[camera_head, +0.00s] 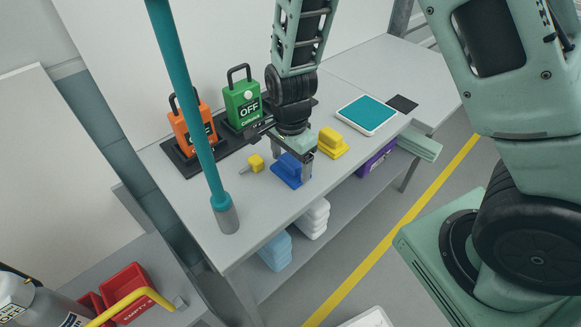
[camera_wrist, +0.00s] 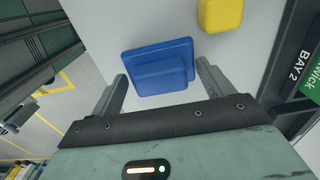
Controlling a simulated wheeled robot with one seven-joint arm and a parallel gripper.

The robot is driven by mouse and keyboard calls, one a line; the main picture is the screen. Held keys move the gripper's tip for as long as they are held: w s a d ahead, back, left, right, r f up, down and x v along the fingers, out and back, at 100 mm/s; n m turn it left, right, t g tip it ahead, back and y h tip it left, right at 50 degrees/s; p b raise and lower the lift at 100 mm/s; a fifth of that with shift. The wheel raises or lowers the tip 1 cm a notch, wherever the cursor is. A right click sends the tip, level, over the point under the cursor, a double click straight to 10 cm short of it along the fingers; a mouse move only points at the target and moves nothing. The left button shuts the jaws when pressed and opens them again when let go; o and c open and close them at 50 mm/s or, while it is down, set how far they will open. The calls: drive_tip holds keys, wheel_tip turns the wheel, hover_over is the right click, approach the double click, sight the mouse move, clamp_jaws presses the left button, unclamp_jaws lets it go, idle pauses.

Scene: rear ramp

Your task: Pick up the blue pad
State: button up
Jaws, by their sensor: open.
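The blue pad (camera_head: 287,170) has a flat base with a raised block on top. It lies on the grey table near its front edge. In the wrist view the blue pad (camera_wrist: 158,66) is ahead of and between my fingers. My gripper (camera_head: 294,166) points down over the pad with one finger on each side of it. In the wrist view my gripper (camera_wrist: 160,88) is open and holds nothing. I cannot tell whether the fingers touch the pad.
A yellow pad (camera_head: 332,143) sits to the right, a small yellow knob (camera_head: 256,163) to the left. Orange (camera_head: 193,125) and green (camera_head: 243,103) padlock-shaped blocks stand behind. A teal post (camera_head: 190,100) rises at left. A teal-topped tray (camera_head: 367,114) lies farther right.

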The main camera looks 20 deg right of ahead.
sight(290, 160)
drive_tip(key=shift+c, duration=0.3)
drive_tip(key=c, duration=0.5)
wheel_tip(290, 160, up, 9)
drive_tip(key=shift+f, duration=0.15)
drive_tip(key=shift+r, duration=0.7)
drive_tip(key=shift+o, duration=0.3)
